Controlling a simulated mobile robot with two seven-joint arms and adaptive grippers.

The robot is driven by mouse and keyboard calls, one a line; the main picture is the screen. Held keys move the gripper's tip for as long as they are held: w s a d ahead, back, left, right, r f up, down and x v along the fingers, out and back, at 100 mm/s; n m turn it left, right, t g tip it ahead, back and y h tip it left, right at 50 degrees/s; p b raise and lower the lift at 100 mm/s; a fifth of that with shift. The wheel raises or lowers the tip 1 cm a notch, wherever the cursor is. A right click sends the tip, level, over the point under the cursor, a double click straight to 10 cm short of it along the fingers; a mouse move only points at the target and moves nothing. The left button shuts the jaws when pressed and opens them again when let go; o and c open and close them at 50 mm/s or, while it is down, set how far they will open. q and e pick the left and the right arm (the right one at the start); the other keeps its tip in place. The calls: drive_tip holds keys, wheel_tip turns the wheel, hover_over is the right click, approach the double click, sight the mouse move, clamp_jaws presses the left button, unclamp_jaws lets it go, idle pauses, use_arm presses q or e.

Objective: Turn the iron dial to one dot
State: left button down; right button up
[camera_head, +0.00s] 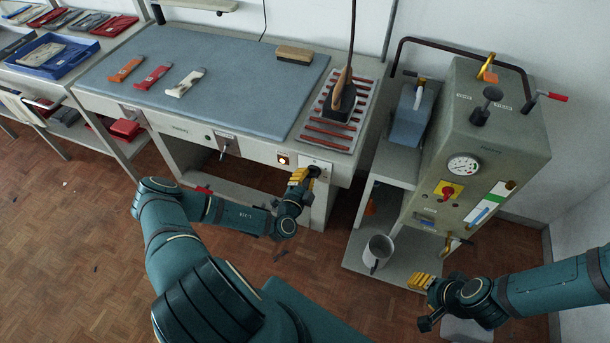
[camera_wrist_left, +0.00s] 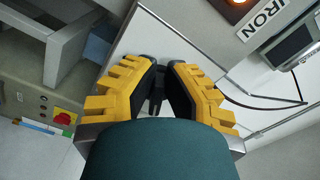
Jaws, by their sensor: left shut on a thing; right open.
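The iron dial (camera_head: 316,170) is a dark knob on a pale plate (camera_head: 322,163) at the right end of the pressing table's front. My left gripper (camera_head: 304,176) is at the dial, its yellow fingers shut on it. In the left wrist view, the left gripper (camera_wrist_left: 162,75) has a dark piece of the dial (camera_wrist_left: 157,97) between its fingers. The dial's pointer and dot marks are hidden or too small to read. My right gripper (camera_head: 424,285) is open and empty, low in front of the grey boiler cabinet.
The iron (camera_head: 342,100) stands on a red-barred rest (camera_head: 330,133) above the dial. A lit orange lamp (camera_head: 283,159) is left of the dial; an IRON label (camera_wrist_left: 265,20) shows in the wrist view. A grey boiler (camera_head: 465,160) and a metal mug (camera_head: 378,252) stand right.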

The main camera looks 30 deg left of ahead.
use_arm(q)
drive_tip(key=shift+w+r+n, duration=0.1)
drive_tip(key=shift+w+n, duration=0.05)
drive_tip(key=shift+n, duration=0.25)
drive_tip(key=c, duration=1.2)
unclamp_jaws()
drive_tip(key=shift+o, duration=0.9)
drive_tip(key=shift+d, duration=0.1)
drive_tip(key=v, duration=1.2)
